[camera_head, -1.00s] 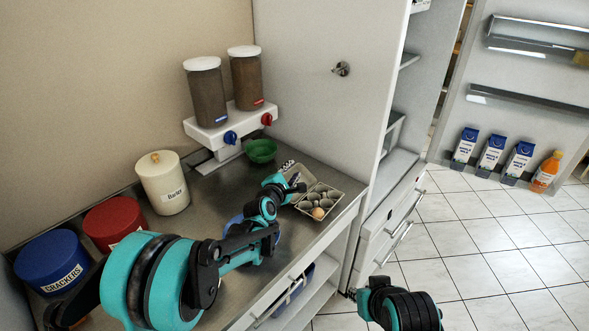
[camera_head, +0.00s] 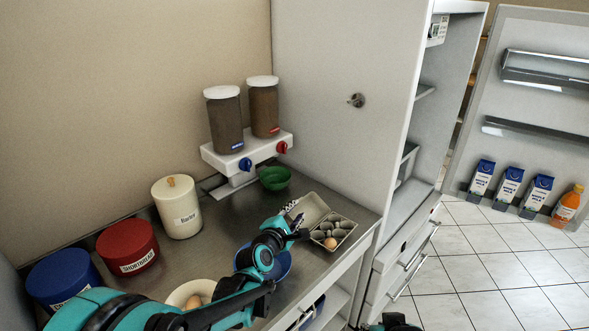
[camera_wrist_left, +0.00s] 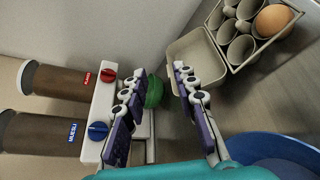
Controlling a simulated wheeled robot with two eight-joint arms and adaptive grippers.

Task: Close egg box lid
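The grey egg box (camera_head: 333,232) stands on the worktop near its front right corner, with a brown egg (camera_head: 330,242) in one cup and other cups empty. Its lid (camera_head: 311,209) is open, folded back toward the wall. In the left wrist view the box (camera_wrist_left: 241,38) is at top right, and its lid (camera_wrist_left: 197,58) is partly covered by the right-hand finger. My left gripper (camera_head: 296,222) is beside the lid, its fingers spread with nothing between them in the wrist view (camera_wrist_left: 158,78). Whether a finger touches the lid is unclear.
A green bowl (camera_head: 274,178) and a dispenser with two jars (camera_head: 244,150) stand behind. A blue bowl (camera_head: 281,268) lies under my left arm, near a pale bowl with eggs (camera_head: 190,290). Canisters (camera_head: 177,207) line the left. An open fridge (camera_head: 410,150) stands right.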

